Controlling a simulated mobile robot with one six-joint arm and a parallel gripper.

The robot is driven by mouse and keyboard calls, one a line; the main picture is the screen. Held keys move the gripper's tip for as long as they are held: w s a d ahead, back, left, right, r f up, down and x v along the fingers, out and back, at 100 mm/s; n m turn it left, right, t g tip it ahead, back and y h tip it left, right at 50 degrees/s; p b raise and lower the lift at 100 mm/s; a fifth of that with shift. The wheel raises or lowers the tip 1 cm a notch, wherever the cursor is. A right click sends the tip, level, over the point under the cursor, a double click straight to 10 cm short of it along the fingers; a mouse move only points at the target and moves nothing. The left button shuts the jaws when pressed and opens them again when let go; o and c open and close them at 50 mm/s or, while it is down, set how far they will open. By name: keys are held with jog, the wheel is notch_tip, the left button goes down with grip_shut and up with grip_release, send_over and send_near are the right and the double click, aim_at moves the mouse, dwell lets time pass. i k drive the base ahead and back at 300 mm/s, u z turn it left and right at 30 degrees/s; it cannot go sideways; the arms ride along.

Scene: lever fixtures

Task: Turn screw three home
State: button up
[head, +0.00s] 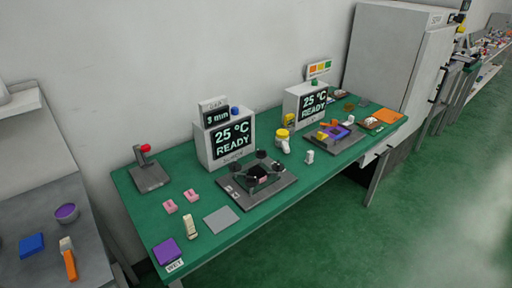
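A dark grey plate fixture (281,193) lies on the green table below the nearer display. It carries a dark raised block (257,179) with several round black knobs on it, which look like the screws. Small light labels show at the plate's left corner, too small to read. I cannot tell which knob is screw three or how far any knob is turned. My gripper is not in view.
The nearer display box (203,147) reads 25 °C READY, with a "3 min" box (214,115) on top. A second fixture (334,141) stands right.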

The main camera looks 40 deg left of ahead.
aim_at(261, 154)
jog(key=z, duration=0.05)
jog(key=i, duration=0.8)
jog(key=z, duration=0.95)
jog(key=k, duration=0.1)
jog(key=u, duration=3.1)
jog(key=i, duration=0.55)
jog(key=z, duration=0.05)
